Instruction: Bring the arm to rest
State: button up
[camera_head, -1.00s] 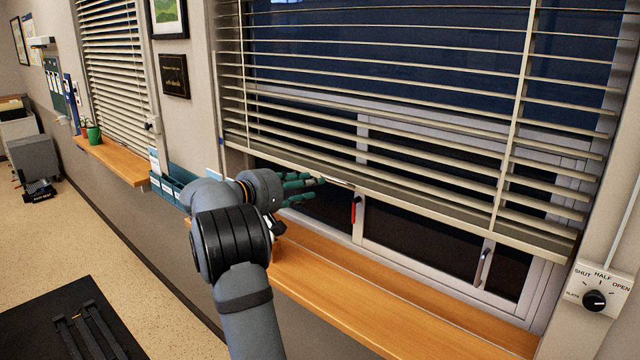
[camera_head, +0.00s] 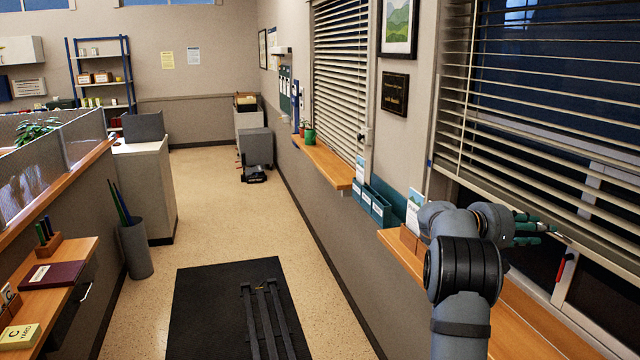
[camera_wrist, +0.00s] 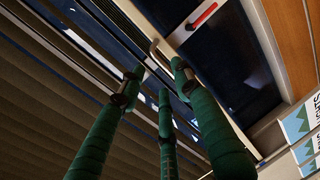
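My gripper (camera_head: 535,233) has green fingers and reaches from my bent grey arm toward the window, just at the lower edge of the large blind (camera_head: 535,130).
The wooden sill (camera_head: 530,325) runs beneath my arm. A teal leaflet holder (camera_head: 377,207) is on the wall to the left. A second sill (camera_head: 325,162) bears a green pot (camera_head: 310,136). The aisle floor (camera_head: 215,215) is open; a black mat (camera_head: 205,305) lies in front.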

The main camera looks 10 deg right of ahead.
jog(key=x, duration=0.5)
jog(key=shift+f, duration=0.25)
jog(key=shift+d+f, duration=0.1)
jog(key=shift+f, duration=0.05)
